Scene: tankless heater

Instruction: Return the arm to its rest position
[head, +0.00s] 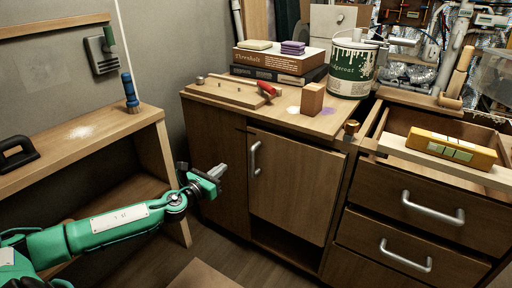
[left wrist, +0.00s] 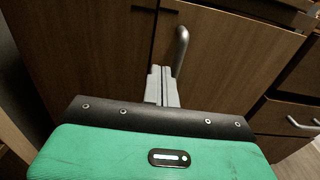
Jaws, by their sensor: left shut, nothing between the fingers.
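My left arm (head: 110,222) is green and reaches in from the lower left in the head view. Its gripper (head: 219,170) is shut and empty, in front of the wooden cabinet, left of the door's grey handle (head: 254,158). In the left wrist view the shut grey fingers (left wrist: 162,78) point at the cabinet front, with the door handle (left wrist: 181,50) just beyond and to the right of them. I cannot tell whether the fingers touch the handle. My right gripper is in neither view.
The cabinet door (head: 290,188) stands slightly out from its frame. A wooden shelf unit (head: 110,128) stands at the left. The countertop holds a paint can (head: 353,68), a wooden block (head: 312,99) and books (head: 280,62). An upper drawer at the right is open, with a yellow box (head: 450,148).

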